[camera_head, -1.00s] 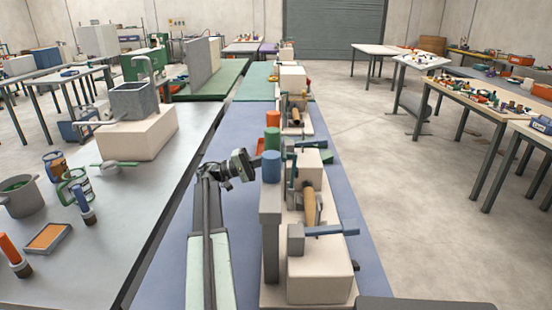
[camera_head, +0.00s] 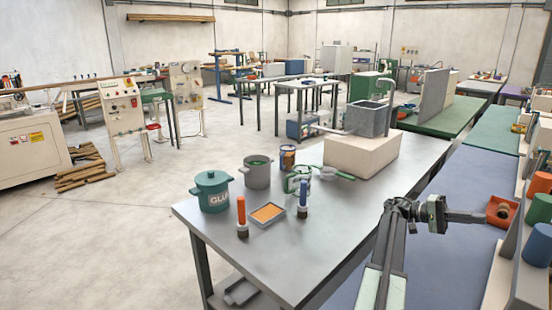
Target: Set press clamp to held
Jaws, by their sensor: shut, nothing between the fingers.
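My gripper (camera_head: 478,217) reaches to the right over the blue bench top, shut and empty. Its tip is close to a small orange-red tray in the picture; I cannot tell whether they touch. At the right edge, the cream and grey machine (camera_head: 530,285) shows only in part, with blue (camera_head: 538,209), green and orange cylinders standing on it. I cannot make out the press clamp in this view; most of the machine lies outside the right edge.
The orange-red tray (camera_head: 503,213) lies on the blue bench (camera_head: 450,265). Left of my arm, a grey table (camera_head: 345,225) holds a green glue pot (camera_head: 211,191), a grey pot (camera_head: 257,173), brushes and a cream block (camera_head: 360,160) with a grey tank. Open floor lies further left.

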